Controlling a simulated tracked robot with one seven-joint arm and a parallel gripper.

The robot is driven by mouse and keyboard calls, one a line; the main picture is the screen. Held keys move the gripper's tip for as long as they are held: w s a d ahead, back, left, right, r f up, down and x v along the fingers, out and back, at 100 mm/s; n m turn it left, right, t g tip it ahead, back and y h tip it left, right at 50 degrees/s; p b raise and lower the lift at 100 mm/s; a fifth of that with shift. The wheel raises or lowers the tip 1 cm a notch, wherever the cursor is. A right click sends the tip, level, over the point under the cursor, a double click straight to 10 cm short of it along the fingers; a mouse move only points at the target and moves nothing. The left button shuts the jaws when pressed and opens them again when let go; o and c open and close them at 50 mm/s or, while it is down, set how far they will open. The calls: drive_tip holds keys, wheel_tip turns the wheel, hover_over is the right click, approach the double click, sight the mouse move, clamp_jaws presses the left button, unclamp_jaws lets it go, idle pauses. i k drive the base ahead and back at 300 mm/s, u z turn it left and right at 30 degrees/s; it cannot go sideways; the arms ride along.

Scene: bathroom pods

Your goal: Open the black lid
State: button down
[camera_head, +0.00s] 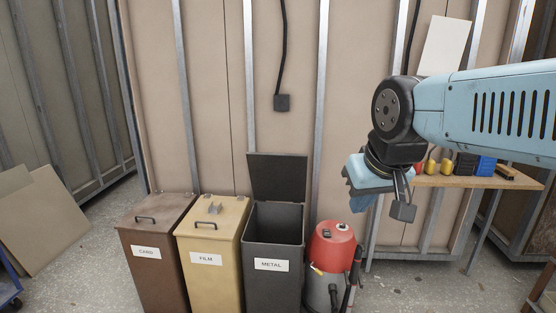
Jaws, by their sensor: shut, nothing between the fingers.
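The black lid (277,177) stands upright at the back of the dark bin (272,280) labelled METAL. The bin's mouth is uncovered and its inside shows dark. My gripper (381,198) hangs to the right of the lid, in front of the wall and apart from the lid. It is shut with nothing in it. My blue arm reaches in from the right edge. The inside bottom of the bin is hidden.
A brown bin (150,270) labelled CARD and a tan bin (208,275) labelled FILM stand left of it, lids shut. A red and grey vacuum (332,245) stands close on the right. A wooden bench (470,182) with small items is behind my gripper. Panels (42,215) lean at left.

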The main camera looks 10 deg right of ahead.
sight(273, 176)
drive_tip(key=u, duration=0.25)
drive_tip(key=i, duration=0.4)
drive_tip(key=u, duration=0.6)
drive_tip(key=i, duration=1.45)
drive_tip(key=z, duration=0.8)
drive_tip(key=k, duration=0.85)
drive_tip(key=z, duration=0.1)
drive_tip(key=i, duration=0.8)
